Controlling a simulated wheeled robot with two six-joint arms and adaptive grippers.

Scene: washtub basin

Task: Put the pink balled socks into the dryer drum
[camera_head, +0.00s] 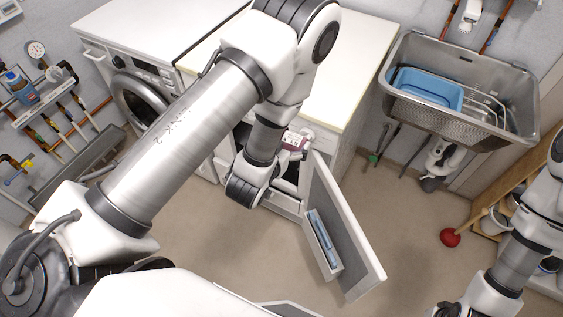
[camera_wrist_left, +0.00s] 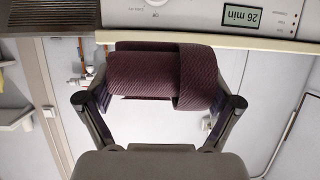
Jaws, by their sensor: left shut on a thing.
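The pink balled socks (camera_wrist_left: 145,75) show in the left wrist view as a dark, ribbed, mauve-pink roll. My left gripper (camera_wrist_left: 160,95) is shut on them, with one finger on each side. Beyond the socks, the wrist view shows an upside-down control panel (camera_wrist_left: 195,14) with a "26 min" display. In the head view, a white front-loading machine (camera_head: 145,82) with a round door stands at the upper left. I cannot see into a dryer drum. My right gripper is out of view.
An open cabinet door (camera_head: 345,235) with a holder on its inner side juts out over the floor. A metal sink (camera_head: 520,95) with a blue basin (camera_head: 430,90) stands at the right. A red plunger (camera_head: 450,238) is below it. Bare floor (camera_head: 210,245) lies in front.

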